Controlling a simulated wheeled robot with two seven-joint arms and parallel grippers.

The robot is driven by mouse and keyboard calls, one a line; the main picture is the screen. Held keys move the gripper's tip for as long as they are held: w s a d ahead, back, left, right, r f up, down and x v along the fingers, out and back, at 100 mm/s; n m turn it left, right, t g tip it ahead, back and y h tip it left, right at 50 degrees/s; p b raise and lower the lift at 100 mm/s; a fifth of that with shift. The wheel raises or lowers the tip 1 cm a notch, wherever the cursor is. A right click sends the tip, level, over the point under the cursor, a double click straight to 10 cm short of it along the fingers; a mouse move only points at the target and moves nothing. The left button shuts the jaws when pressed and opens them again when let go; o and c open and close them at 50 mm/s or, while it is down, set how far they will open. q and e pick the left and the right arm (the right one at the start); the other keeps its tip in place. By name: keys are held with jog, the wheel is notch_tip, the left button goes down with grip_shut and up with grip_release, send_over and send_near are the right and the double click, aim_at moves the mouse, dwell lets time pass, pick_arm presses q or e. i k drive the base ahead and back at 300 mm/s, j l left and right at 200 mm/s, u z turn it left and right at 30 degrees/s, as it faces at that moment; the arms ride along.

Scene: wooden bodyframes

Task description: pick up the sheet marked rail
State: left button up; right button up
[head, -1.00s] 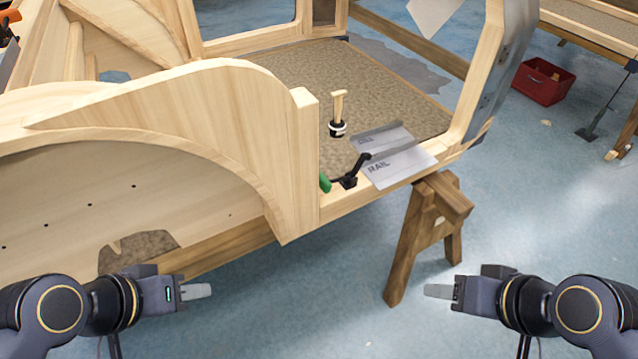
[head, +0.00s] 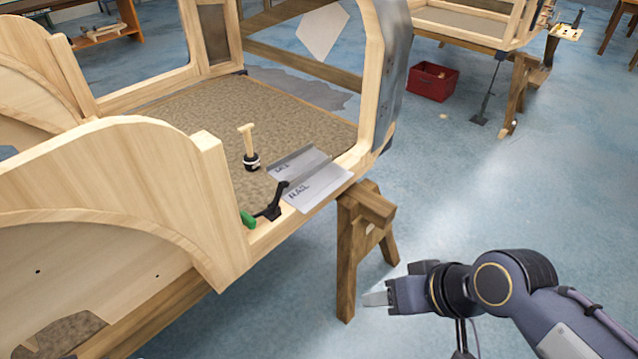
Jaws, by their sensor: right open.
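The sheet marked RAIL (head: 322,187) is a flat grey metal plate lying on the wooden sill of the bodyframe. Its front edge reaches the sill's outer side. A second grey sheet (head: 300,160) with partly readable lettering lies just behind it, and the two look close or overlapping. A black clamp with a green handle (head: 270,209) sits at the left edge of the RAIL sheet; whether it presses on the sheet I cannot tell. My right gripper (head: 376,299) is open and empty, low in front of the trestle, well apart from the sheet. My left gripper is out of view.
A wooden trestle (head: 352,245) stands under the sill's corner. The tall curved side panel (head: 120,170) rises at left. A red bin (head: 433,82) sits on the open blue floor at back right.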

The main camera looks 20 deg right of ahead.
aim_at(308, 185)
jog(key=i+l+u, duration=0.55)
jog(key=l, duration=0.15)
jog(key=i+l+u, duration=0.15)
jog(key=l+u, duration=0.15)
